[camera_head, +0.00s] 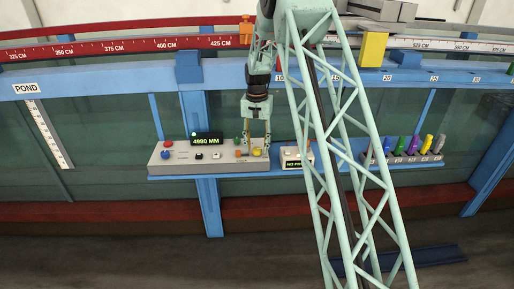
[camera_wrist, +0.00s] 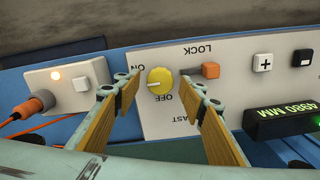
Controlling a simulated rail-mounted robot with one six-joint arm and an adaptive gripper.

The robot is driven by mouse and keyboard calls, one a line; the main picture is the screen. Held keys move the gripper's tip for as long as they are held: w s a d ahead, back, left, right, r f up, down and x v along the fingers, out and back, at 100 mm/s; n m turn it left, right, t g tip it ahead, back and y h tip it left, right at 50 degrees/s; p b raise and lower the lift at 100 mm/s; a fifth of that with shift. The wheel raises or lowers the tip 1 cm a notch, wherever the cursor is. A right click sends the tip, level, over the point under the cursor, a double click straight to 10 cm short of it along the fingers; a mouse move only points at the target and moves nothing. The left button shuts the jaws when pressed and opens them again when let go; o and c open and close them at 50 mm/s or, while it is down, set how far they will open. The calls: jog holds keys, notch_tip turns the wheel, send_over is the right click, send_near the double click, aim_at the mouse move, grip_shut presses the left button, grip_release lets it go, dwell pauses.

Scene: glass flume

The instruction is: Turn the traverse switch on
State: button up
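A round yellow knob (camera_wrist: 160,81) sits on a pale panel (camera_wrist: 150,120) between the labels ON and OFF, which read upside down in the wrist view. A small pale mark shows on its left side; I cannot tell which setting it indicates. The knob also shows at the right end of the grey console (camera_head: 209,164) in the head view (camera_head: 257,152). My gripper (camera_wrist: 162,89) is open, its two wooden-looking fingers apart on either side of the knob, with visible gaps. It points down over the console in the head view (camera_head: 254,148). No label reading "traverse" is legible.
A display (camera_head: 206,140) reads 4980 MM. A small box (camera_wrist: 72,90) with an orange plug (camera_wrist: 38,103) stands beside the panel. Several coloured cylinders (camera_head: 412,144) stand in a rack at right.

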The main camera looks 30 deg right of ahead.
aim_at(257, 149)
notch_tip(257, 149, up, 12)
jog(key=shift+f, duration=0.25)
dwell(0.4)
dwell(0.6)
jog(key=s+a+r+n+t+b, duration=0.1)
jog(key=s+a+r, duration=0.55)
jog(key=s, duration=0.25)
jog(key=s+a+r+n+b, duration=0.1)
jog(key=s+a+r+n, duration=0.1)
jog(key=s+a+r, duration=0.5)
jog(key=s+a+r+n+t+b, duration=0.1)
jog(key=s+a+r, duration=0.2)
jog(key=s+r, duration=0.65)
jog(key=s+a+f+n, duration=0.1)
jog(key=s+a, duration=0.1)
jog(key=s, duration=0.9)
jog(key=s+a+f+n+t+b, duration=0.1)
jog(key=s+a, duration=0.2)
jog(key=s, duration=0.8)
jog(key=s+a+f+n+t+b, duration=0.1)
jog(key=s+a+f+n, duration=0.1)
jog(key=s, duration=0.9)
jog(key=shift+s+a, duration=0.35)
jog(key=shift+a, duration=0.35)
